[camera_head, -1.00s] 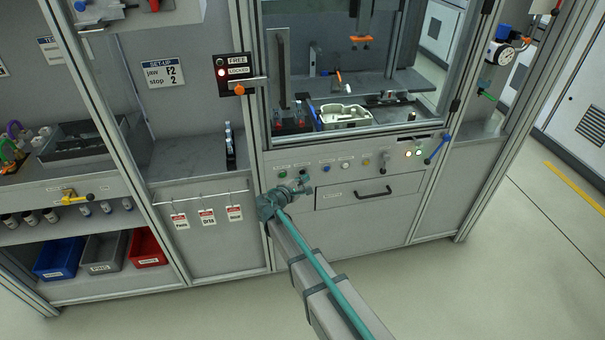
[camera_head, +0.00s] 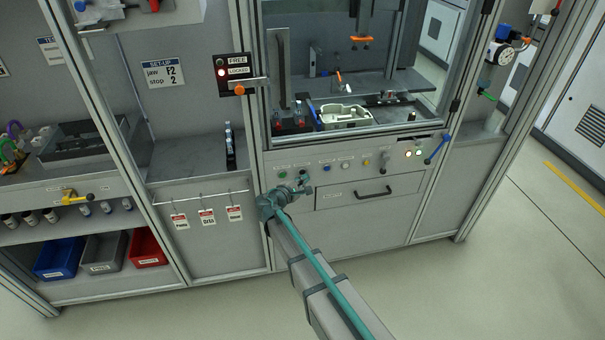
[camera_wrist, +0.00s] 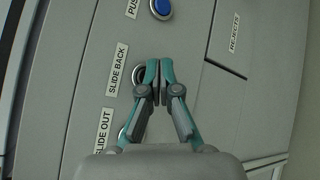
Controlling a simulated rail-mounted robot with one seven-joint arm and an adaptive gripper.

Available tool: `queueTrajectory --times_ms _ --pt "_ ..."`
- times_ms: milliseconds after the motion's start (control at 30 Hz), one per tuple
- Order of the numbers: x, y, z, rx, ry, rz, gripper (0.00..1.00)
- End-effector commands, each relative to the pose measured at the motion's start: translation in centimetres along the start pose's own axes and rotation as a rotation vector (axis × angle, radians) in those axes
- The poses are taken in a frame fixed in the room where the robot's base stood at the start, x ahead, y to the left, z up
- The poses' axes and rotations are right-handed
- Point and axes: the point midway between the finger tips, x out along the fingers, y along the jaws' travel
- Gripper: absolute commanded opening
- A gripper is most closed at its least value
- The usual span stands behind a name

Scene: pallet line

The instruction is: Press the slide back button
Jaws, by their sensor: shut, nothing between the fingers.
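The slide back button shows in the wrist view as a round metal ring (camera_wrist: 139,78) beside the "SLIDE BACK" label (camera_wrist: 118,70); the fingers cover much of it. In the head view the dark button (camera_head: 304,172) is just above my fingertips. My gripper (camera_wrist: 155,88) is shut and empty, its teal fingertips together at the button's right side in the wrist view. In the head view my gripper (camera_head: 304,184) is close in front of the panel. I cannot tell whether the fingertips touch the button.
The slide out button (camera_wrist: 123,133) and the blue push button (camera_wrist: 161,8) lie either side in the wrist view. White and yellow buttons (camera_head: 366,163) continue along the panel (camera_head: 260,180). A drawer handle (camera_head: 374,192) is below right. Tags (camera_head: 207,216) hang at left.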

Motion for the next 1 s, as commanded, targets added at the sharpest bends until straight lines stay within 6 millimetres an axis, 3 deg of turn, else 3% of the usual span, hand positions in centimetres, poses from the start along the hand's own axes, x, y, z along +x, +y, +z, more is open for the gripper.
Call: queueTrajectory --times_ms 1000 --pt "0.78 0.55 -0.58 0.0 0.0 0.0 0.0"
